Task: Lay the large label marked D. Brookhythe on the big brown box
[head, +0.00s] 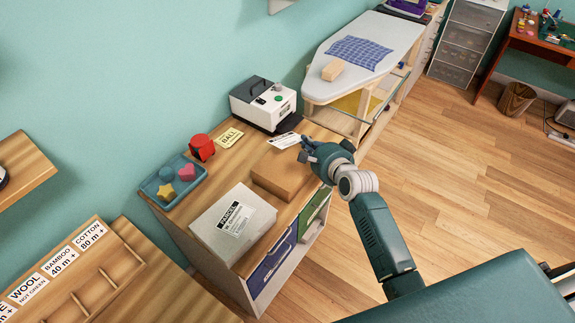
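A small brown box (283,177) sits on the wooden cabinet top, behind a larger pale grey box (232,223) that bears a label headed PARCEL. A white label (283,141) with dark print, too small to read, shows beyond the brown box, close to the label printer (264,103). My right gripper (304,149) is just right of this white label, above the cabinet's right edge. Its fingertips seem close to the label's right end, but I cannot tell whether they touch or grip it. My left gripper is out of view.
A blue tray (151,190) with coloured shapes, a red object (202,147) and a yellow BALL card (229,138) lie along the cabinet's wall side. An ironing board (345,48) stands beyond. Wooden floor at the right is largely clear.

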